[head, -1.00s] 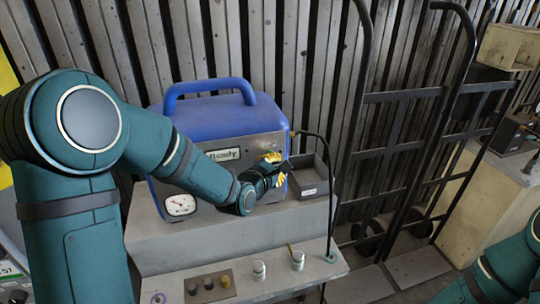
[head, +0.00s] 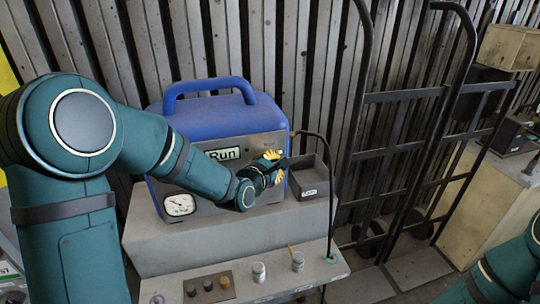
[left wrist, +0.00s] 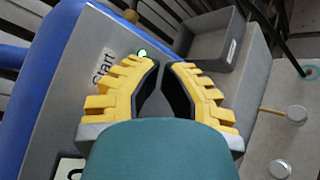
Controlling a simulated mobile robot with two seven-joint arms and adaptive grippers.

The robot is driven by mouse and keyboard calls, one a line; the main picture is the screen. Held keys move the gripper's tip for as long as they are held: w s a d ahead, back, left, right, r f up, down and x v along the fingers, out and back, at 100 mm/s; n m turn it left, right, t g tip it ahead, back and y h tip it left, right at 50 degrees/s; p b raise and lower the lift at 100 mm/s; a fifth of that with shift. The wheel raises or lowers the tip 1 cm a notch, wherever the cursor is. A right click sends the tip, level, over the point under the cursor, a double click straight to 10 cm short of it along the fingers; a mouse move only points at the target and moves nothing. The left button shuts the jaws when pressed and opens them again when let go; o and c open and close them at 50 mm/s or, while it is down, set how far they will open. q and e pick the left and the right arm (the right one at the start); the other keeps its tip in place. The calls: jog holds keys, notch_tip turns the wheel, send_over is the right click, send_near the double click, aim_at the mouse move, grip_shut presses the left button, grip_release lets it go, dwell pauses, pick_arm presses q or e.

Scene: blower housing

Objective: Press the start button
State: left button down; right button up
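The blue and grey blower housing (head: 215,108) stands on a grey bench, and its display (head: 224,154) reads "Run". In the left wrist view a "Start" label (left wrist: 103,67) is on its front panel. A small green-lit button (left wrist: 142,53) is just beyond my left fingertips, slightly to their left. I cannot tell whether they touch it. My left gripper (head: 284,166) is at the panel's right side; in the left wrist view (left wrist: 160,64) its yellow-backed fingertips come together with nothing between them. In the head view the arm and gripper hide the button. My right gripper is out of view.
A grey open bin (head: 310,178) stands right of the housing. A gauge (head: 179,205) is low on its front. Knobs (head: 207,284) and small jars (head: 258,272) sit on the lower ledge. A black hand truck (head: 400,150) stands at the right.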

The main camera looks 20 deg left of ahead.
pick_arm(q)
jog(key=shift+s+d+b, duration=0.3)
jog(key=shift+s+b, duration=0.1)
jog(key=s+d, duration=0.3)
jog(key=s, duration=0.2)
jog(key=shift+d+b, duration=0.2)
jog(key=shift+b, duration=0.15)
dwell(0.8)
